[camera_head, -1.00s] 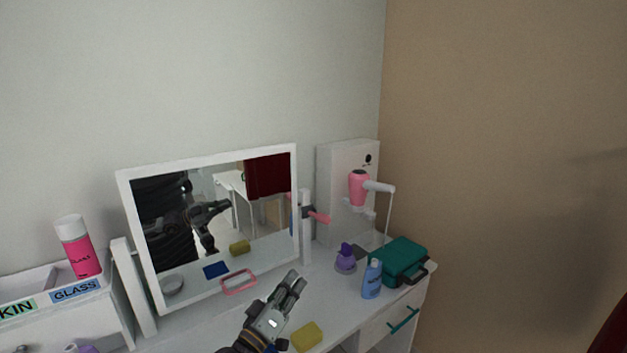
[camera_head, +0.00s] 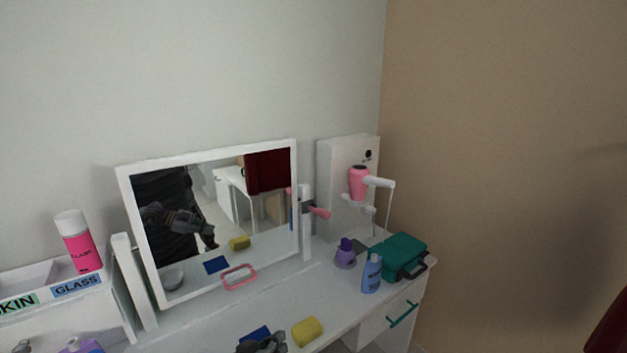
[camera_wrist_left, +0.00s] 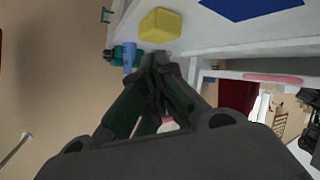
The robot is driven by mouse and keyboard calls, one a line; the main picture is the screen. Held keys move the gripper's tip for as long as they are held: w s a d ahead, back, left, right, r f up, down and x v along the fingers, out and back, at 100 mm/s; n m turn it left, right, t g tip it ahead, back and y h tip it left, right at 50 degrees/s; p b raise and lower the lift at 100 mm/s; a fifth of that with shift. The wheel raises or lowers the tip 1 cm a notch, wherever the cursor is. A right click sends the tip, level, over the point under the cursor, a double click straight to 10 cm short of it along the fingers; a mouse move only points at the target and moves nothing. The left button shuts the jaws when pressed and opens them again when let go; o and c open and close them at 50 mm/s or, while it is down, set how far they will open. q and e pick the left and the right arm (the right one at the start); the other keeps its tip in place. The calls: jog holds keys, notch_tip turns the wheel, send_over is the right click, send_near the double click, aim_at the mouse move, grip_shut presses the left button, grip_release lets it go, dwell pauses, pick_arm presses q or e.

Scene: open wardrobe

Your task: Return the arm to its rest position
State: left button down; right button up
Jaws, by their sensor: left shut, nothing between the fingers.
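My left gripper (camera_head: 264,342) shows at the bottom edge of the head view, only its front part in frame. It is shut and empty, beside a yellow sponge (camera_head: 307,331) and a blue cloth or pad (camera_head: 255,333) on the white dressing table. In the left wrist view my gripper's fingers (camera_wrist_left: 157,62) are together with nothing between them. The yellow sponge (camera_wrist_left: 159,25) and the blue pad (camera_wrist_left: 250,8) show beyond them. My right gripper is not in view.
A framed mirror (camera_head: 124,180) stands on the table (camera_head: 330,290). A teal case (camera_head: 403,255), blue bottle (camera_head: 371,274), purple bottle (camera_head: 345,254) and pink hair dryer (camera_head: 358,183) are at right. A pink spray can (camera_head: 80,243) stands at left.

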pick_arm(q)
jog(key=s+a+f+m+g+y, duration=0.1)
jog(key=s+a+f+g+y, duration=0.3)
jog(key=s+a, duration=0.4)
jog(key=s+a+f+g+y, duration=0.2)
jog(key=s+a+f+g, duration=0.3)
jog(key=s, duration=0.5)
jog(key=s+a+f, duration=0.1)
jog(key=a+f, duration=0.1)
jog(key=f, duration=1.4)
jog(key=s+a+f, duration=0.1)
jog(key=f, duration=1.5)
jog(key=s+a+f+p, duration=0.1)
jog(key=s+a+f, duration=0.3)
jog(key=s+f, duration=0.5)
jog(key=s+a+f+y, duration=0.1)
jog(key=s+a+f, duration=0.3)
jog(key=s+f, duration=0.5)
jog(key=s, duration=0.2)
jog(key=shift+s+f+m+g+p, duration=0.2)
jog(key=shift+s+m+g+p, duration=0.1)
jog(key=shift+s+g+p, duration=0.1)
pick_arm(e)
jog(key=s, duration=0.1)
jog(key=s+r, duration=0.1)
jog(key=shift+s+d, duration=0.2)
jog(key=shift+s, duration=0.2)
